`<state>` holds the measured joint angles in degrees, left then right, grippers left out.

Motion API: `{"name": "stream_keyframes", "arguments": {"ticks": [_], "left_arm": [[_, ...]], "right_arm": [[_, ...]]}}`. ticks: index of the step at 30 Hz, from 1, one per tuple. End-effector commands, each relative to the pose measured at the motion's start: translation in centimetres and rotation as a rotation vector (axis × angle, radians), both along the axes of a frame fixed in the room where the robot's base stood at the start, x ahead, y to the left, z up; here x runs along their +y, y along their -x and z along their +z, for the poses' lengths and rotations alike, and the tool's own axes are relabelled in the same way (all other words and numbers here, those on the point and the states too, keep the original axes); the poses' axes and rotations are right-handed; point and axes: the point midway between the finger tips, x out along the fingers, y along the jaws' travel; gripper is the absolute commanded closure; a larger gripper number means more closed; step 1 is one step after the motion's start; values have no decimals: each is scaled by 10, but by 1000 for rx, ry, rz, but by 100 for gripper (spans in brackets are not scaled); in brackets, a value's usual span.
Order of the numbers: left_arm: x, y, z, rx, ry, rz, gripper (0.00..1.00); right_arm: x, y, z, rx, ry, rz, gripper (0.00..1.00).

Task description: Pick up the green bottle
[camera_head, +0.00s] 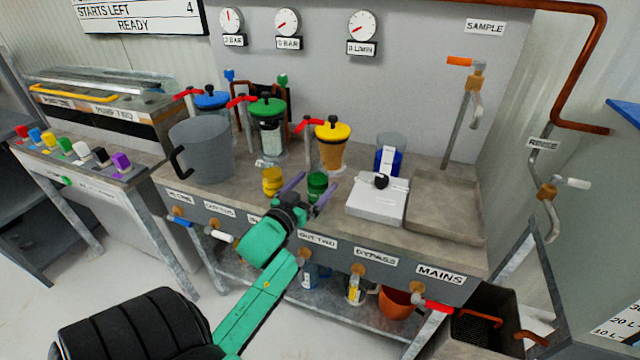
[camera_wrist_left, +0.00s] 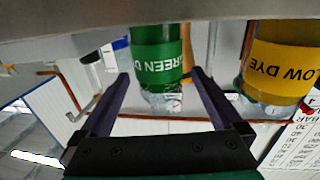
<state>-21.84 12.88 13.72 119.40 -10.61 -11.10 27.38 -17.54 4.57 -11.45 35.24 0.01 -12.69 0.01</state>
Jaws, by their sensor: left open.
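The green bottle (camera_head: 317,184) stands upright on the bench top, near its front edge. In the left wrist view the picture is upside down, and the bottle's green band (camera_wrist_left: 158,56) reads "GREEN D", the rest hidden. My left gripper (camera_head: 308,189) is open, its two purple fingers pointing at the bottle. In the left wrist view the bottle lies in line with the gap between the fingertips (camera_wrist_left: 160,78), with a finger to each side. I cannot tell whether the fingers touch it. My right gripper is not in view.
The yellow dye bottle (camera_head: 272,181) stands close left of the green bottle. A white scale-like box (camera_head: 375,208) sits to the right. A grey jug (camera_head: 203,152) and pump units, one with a green lid (camera_head: 267,108), one with a yellow lid (camera_head: 333,131), stand behind.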

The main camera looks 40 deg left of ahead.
Motion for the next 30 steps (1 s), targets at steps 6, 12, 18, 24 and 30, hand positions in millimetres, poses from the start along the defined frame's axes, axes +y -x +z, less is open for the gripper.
{"name": "stream_keyframes", "arguments": {"ticks": [6,12,18,24,30], "left_arm": [[7,-38,-2,-2,0,0,0],[10,-52,-4,1,0,0,0],[9,-51,-4,1,0,0,34],[9,-51,-3,0,0,-1,100],[9,-51,-3,0,0,-1,100]], "right_arm": [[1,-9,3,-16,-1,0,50],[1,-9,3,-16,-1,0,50],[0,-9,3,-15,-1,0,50],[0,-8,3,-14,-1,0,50],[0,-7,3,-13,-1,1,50]]}}
